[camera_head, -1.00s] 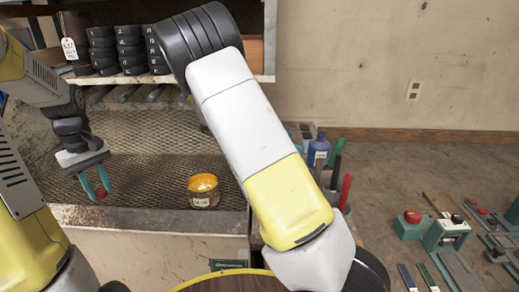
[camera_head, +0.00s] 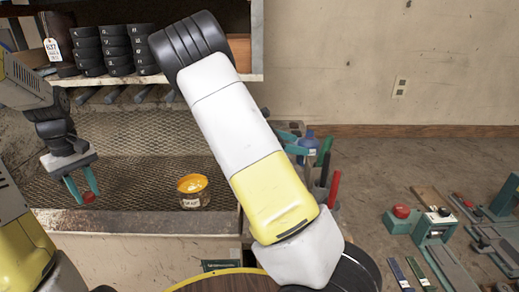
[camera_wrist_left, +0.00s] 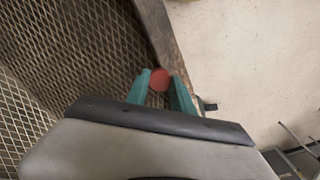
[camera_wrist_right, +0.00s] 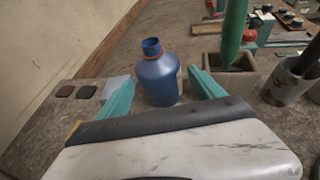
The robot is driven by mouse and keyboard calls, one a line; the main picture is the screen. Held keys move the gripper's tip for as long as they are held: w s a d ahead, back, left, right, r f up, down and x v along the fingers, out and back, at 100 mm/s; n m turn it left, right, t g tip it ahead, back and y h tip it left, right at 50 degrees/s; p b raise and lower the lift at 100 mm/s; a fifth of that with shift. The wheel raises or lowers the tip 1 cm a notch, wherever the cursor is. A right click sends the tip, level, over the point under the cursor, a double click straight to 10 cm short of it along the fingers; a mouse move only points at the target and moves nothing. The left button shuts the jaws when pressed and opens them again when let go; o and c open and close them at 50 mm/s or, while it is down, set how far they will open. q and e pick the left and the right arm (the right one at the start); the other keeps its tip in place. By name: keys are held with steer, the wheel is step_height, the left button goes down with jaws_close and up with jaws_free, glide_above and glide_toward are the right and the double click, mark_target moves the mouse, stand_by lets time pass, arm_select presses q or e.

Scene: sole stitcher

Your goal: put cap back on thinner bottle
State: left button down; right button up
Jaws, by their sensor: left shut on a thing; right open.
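My left gripper (camera_head: 82,188) is shut on the red cap (camera_head: 89,197) and holds it above the mesh shelf at the left. The cap (camera_wrist_left: 160,80) also shows between the teal fingertips in the left wrist view. The blue thinner bottle (camera_wrist_right: 158,78) stands upright and uncapped in the right wrist view, its open neck at the top and a red ring around the neck's base. My right gripper (camera_wrist_right: 168,88) is open, its fingers on either side of the bottle and nearer the camera. In the head view the bottle (camera_head: 309,142) is partly hidden behind my right arm and tools.
An orange-rimmed jar (camera_head: 193,190) stands on the mesh shelf (camera_head: 140,165). Tools with green and red handles (camera_head: 333,188) stand beside my right arm. In the right wrist view, a holder (camera_wrist_right: 235,72) and a metal cup (camera_wrist_right: 287,82) stand right of the bottle.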

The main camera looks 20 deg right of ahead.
mark_target(307, 145)
steer(key=x, duration=0.5)
steer(key=shift+w+d+r, duration=0.1)
steer(key=shift+w+d, duration=0.05)
steer(key=c, duration=1.2)
steer(key=shift+c, duration=0.2)
steer(key=shift+r, duration=0.15)
step_height(307, 145, up, 10)
stand_by(0.3)
